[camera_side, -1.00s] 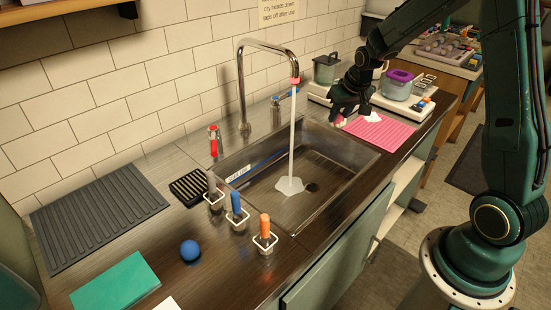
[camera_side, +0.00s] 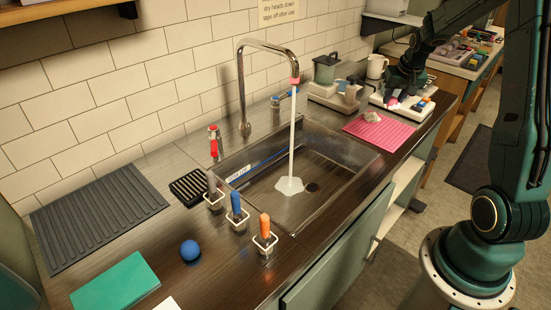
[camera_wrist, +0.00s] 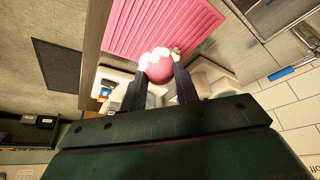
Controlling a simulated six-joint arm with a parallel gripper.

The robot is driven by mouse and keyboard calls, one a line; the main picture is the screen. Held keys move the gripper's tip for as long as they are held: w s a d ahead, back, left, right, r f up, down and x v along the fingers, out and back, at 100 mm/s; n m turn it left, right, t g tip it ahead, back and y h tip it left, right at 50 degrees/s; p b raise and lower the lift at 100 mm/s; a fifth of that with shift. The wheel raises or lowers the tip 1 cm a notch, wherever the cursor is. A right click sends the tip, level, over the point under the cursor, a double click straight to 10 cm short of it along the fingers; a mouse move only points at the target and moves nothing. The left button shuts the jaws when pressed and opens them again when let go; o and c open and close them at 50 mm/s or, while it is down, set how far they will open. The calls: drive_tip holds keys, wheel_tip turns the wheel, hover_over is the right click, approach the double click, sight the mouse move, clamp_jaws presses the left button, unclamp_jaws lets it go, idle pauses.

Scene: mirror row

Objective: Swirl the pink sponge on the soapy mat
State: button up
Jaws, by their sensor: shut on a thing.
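My gripper (camera_side: 394,101) is shut on the pink sponge (camera_wrist: 160,72), which shows between the two dark fingers in the wrist view. White foam (camera_wrist: 152,57) sits along the sponge's edge. In the side view, only a small pink and white part of the sponge (camera_side: 392,104) shows under my gripper. My gripper is beyond the mat's far right side, over the white tray; the sponge's exact height is unclear.
The white tray (camera_side: 421,108) holds small coloured items, partly hidden by my gripper. A lidded grey-green pot (camera_side: 325,69) and a white mug (camera_side: 377,66) stand behind. Water runs from the tap (camera_side: 243,85) into the sink (camera_side: 335,180), left of the mat.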

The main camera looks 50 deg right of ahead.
sight(393, 108)
drive_tip(key=shift+f, duration=0.15)
drive_tip(key=shift+f, duration=2.9)
drive_tip(key=r, duration=0.1)
drive_tip(key=d+r, duration=0.1)
drive_tip(key=s+d+r, duration=0.1)
drive_tip(key=r, duration=0.1)
drive_tip(key=shift+s+d, duration=0.1)
drive_tip(key=shift+d, duration=0.15)
